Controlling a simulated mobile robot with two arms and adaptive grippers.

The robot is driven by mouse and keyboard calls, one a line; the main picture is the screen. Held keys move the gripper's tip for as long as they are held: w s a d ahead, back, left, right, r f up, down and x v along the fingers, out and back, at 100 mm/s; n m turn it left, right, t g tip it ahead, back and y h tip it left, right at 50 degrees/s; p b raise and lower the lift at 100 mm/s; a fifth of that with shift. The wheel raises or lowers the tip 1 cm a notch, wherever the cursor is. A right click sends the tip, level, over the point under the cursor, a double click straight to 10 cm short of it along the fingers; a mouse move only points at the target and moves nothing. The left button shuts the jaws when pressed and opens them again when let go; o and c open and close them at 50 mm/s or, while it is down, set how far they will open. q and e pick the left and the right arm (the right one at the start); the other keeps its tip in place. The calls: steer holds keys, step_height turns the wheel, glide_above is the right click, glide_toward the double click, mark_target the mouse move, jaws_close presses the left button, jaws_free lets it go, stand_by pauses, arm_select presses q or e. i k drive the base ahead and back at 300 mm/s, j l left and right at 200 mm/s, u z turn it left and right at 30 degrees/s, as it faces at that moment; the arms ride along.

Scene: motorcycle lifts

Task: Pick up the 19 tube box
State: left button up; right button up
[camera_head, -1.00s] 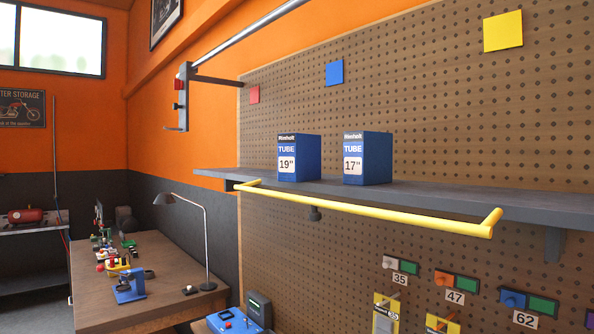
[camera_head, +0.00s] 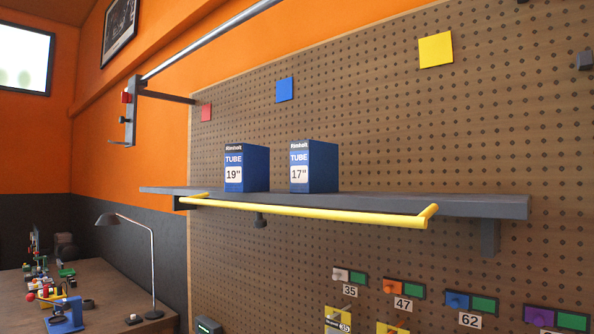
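The 19" tube box (camera_head: 247,168) is blue with a white label and stands upright on the grey wall shelf (camera_head: 470,206). A matching blue 17" tube box (camera_head: 314,166) stands to its right on the same shelf, with a gap between them. Neither of my grippers shows in the head view.
A yellow rail (camera_head: 310,213) runs along the shelf's front edge, before both boxes. A metal bar (camera_head: 205,41) on a bracket juts out above the shelf at left. A workbench (camera_head: 100,290) with a desk lamp (camera_head: 150,255) stands low at left. Numbered hooks hang on the pegboard below.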

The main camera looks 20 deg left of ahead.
mark_target(247, 166)
steer(key=j+z, duration=1.2)
